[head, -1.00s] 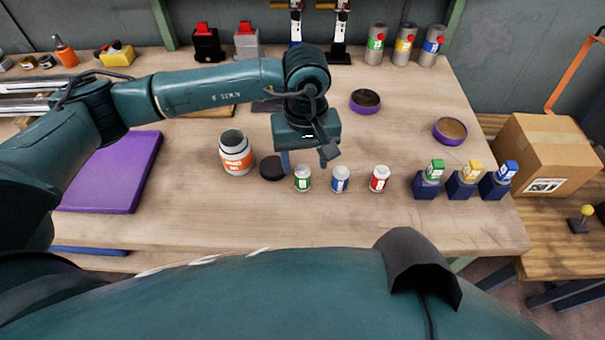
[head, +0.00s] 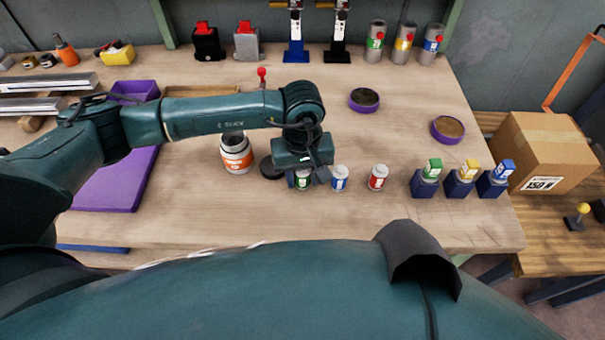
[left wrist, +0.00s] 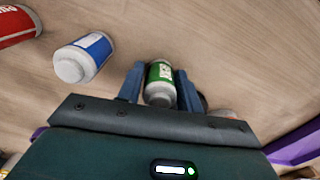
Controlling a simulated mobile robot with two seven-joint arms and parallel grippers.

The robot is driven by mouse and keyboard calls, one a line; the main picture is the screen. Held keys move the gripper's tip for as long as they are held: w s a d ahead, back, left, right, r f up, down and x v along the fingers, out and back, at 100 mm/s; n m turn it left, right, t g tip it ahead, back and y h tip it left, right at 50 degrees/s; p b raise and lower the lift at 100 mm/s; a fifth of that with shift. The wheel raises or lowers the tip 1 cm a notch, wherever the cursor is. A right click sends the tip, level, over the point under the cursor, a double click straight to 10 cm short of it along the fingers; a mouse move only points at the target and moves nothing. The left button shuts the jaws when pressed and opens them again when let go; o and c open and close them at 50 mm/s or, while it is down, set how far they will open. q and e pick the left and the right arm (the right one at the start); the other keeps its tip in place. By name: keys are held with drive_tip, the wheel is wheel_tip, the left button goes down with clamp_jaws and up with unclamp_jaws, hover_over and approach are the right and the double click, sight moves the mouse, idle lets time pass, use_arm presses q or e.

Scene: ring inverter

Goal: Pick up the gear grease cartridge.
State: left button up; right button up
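Three small cartridges stand in a row on the bench: a green-labelled one (head: 303,182), a blue-labelled one (head: 340,178) and a red-labelled one (head: 378,177). Their label text is too small to read. My left gripper (head: 304,180) is low over the green-labelled cartridge and partly hides it. In the left wrist view the green-labelled cartridge (left wrist: 160,84) sits between the two blue fingers (left wrist: 159,84), which are apart, one on each side of it. The blue-labelled cartridge (left wrist: 83,57) and red-labelled one (left wrist: 16,24) also show there. My right gripper is not in view.
A black round lid (head: 270,168) and an orange-labelled jar (head: 236,153) stand just left of the gripper. Dark blue blocks with coloured tops (head: 425,180) stand at the right. Purple bowls (head: 364,100) lie behind. The bench front (head: 370,225) is clear.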

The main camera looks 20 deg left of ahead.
use_arm(q)
drive_tip(key=c, duration=0.6)
drive_tip(key=shift+r, duration=0.1)
